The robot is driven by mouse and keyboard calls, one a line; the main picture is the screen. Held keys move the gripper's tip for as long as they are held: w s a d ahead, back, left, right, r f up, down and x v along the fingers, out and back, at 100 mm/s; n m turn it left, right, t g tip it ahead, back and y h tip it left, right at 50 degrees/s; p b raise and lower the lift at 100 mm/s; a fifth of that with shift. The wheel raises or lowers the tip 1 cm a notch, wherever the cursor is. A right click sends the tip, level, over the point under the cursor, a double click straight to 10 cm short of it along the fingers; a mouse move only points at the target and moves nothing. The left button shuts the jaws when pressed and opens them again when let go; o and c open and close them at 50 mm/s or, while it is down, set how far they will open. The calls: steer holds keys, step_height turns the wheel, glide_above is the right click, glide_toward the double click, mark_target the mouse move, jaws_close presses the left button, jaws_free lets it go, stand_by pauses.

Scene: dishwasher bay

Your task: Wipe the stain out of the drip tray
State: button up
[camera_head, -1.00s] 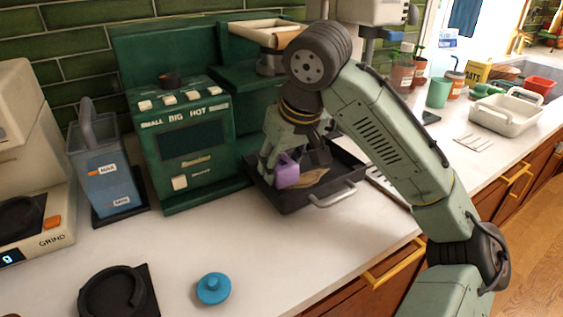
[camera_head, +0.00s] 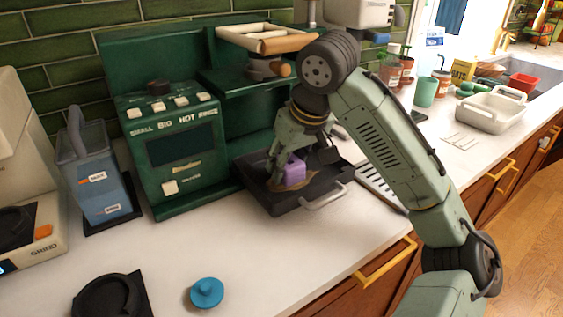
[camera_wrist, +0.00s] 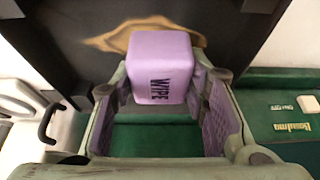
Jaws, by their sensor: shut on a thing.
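The black drip tray (camera_head: 272,208) lies on the counter in front of the green coffee machine, its grey handle (camera_head: 327,196) toward the counter's front. My gripper (camera_head: 288,172) is over the tray, shut on a purple wipe block (camera_head: 295,168). In the wrist view the block (camera_wrist: 160,65) is marked "WIPE" and sits between the fingertips. A tan-brown stain (camera_wrist: 112,40) shows on the tray floor (camera_wrist: 60,35) beside and beyond the block. The block covers part of the stain. I cannot tell whether the block touches the tray floor.
The green machine (camera_head: 172,150) stands close behind the tray, with a cream-edged tray (camera_head: 265,40) on top. A blue water container (camera_head: 98,180) is at left. A slotted grate (camera_head: 380,188) lies right of the tray. A blue knobbed lid (camera_head: 206,293) and clear counter are in front.

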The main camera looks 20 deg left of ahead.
mark_target(313, 164)
steer(key=shift+w+d+f+p, duration=0.1)
steer(key=shift+w+d+p, duration=0.35)
steer(key=shift+w+d, duration=0.5)
steer(key=shift+w+d+f+p, duration=0.1)
steer(key=shift+w+d+p, duration=0.5)
steer(key=shift+w, duration=0.55)
steer(key=shift+w+d+f+p, duration=0.1)
steer(key=shift+w+d+p, duration=0.25)
steer(key=shift+w+d, duration=0.65)
steer(key=shift+a+f, duration=0.1)
